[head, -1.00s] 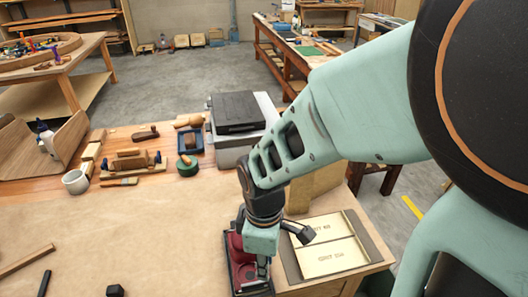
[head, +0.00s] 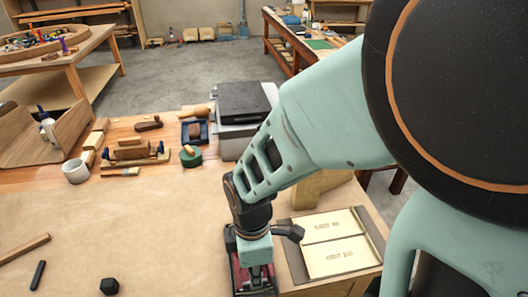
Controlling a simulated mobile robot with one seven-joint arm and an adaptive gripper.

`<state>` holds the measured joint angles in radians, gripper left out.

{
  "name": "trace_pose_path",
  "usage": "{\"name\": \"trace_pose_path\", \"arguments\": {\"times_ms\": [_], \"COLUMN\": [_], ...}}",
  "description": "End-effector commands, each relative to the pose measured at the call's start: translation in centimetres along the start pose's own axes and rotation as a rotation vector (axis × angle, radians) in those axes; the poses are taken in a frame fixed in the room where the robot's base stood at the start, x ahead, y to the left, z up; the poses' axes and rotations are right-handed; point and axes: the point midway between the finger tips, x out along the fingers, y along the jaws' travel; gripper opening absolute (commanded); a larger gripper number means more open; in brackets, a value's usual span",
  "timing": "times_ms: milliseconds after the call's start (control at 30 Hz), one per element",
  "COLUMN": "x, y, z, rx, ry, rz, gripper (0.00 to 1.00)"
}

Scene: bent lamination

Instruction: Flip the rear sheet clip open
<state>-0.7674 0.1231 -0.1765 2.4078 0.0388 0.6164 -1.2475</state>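A red and black tool (head: 237,276), which looks like a sheet sander, sits at the front of the paper-covered bench (head: 150,235). My gripper (head: 257,274) points down over it, at its right part. The wrist and gripper body cover much of the tool. The fingertips are too small and hidden to show whether they are open or shut. I cannot make out the rear sheet clip or its position.
Right of the tool, a dark tray (head: 290,256) holds pale sheets (head: 335,240) with printed lettering. A black hex block (head: 109,286) lies at the front left.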

Motion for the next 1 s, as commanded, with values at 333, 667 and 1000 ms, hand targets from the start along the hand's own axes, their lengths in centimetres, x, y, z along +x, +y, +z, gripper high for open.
{"name": "trace_pose_path", "arguments": {"times_ms": [333,667,1000], "x": [3.9,3.8,3.8], "y": [0.0,0.0,0.0], "z": [0.0,0.0,0.0], "rx": [0.0,0.0,0.0], "ry": [0.0,0.0,0.0], "rz": [0.001,0.0,0.0], "gripper": [0.21,0.15,0.0]}}
